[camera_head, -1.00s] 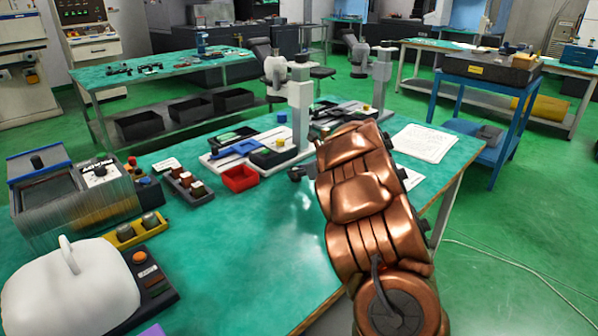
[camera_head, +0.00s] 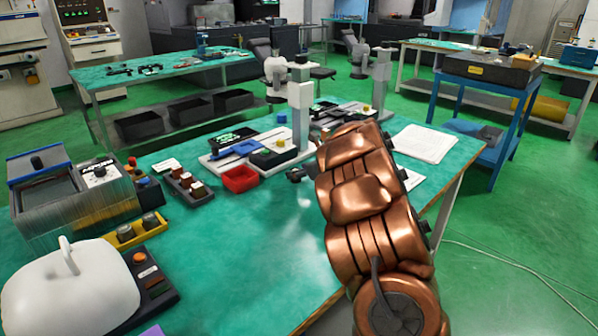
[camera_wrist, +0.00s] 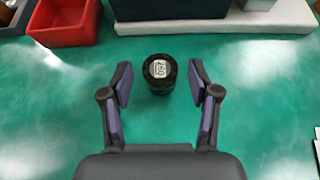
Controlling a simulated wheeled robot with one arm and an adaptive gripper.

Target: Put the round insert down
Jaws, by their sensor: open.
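The round insert, a short black cylinder with a pale marked top (camera_wrist: 160,70), stands upright on the green table in the wrist view. My gripper (camera_wrist: 160,84) is open, with one finger on each side of the insert and a visible gap on both sides.
A red bin (camera_head: 240,179) stands just beyond the gripper; it also shows in the wrist view (camera_wrist: 62,22). Behind are white-based fixtures with a grey column (camera_head: 300,105). Papers (camera_head: 424,143) lie to the right. The green table (camera_head: 240,255) is clear in front.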

